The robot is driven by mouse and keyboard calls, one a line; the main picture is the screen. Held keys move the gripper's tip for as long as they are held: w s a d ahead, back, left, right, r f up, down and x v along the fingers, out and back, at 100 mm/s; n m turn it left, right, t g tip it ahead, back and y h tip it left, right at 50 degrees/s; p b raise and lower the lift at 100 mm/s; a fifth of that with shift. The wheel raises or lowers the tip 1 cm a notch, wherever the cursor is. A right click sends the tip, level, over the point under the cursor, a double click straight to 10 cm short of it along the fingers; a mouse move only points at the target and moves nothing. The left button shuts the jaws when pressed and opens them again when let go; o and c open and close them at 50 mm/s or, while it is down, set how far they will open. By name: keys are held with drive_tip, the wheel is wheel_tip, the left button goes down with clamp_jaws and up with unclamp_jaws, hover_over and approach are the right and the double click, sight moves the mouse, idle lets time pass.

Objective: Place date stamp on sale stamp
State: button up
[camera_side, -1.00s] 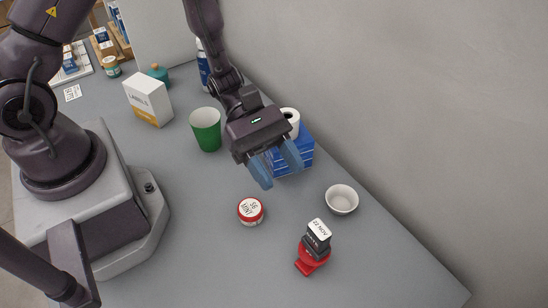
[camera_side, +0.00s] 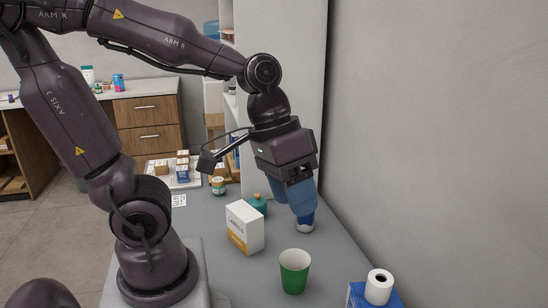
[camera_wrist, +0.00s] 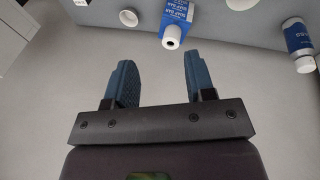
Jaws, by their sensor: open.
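Neither the date stamp nor the sale stamp can be made out in the current views. My gripper (camera_side: 298,205) is over the far part of the counter in the side view, beside the wall, with its blue fingers pointing down. A bottle with a blue and white body (camera_side: 306,226) shows by the fingertips there; whether they touch it I cannot tell. In the wrist view my gripper (camera_wrist: 158,70) is open, its fingers wide apart and nothing between them.
A white labels box (camera_side: 245,228), a teal jar (camera_side: 258,205) and a green cup (camera_side: 294,272) stand near the gripper. A white roll (camera_side: 379,287) sits on a blue box (camera_side: 357,296) at the front right. The wall (camera_side: 430,150) borders the counter.

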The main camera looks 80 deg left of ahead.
drive_tip(key=s+a+r+m+t+y, duration=0.2)
drive_tip(key=a+r+t, duration=0.1)
drive_tip(key=a+r, duration=0.1)
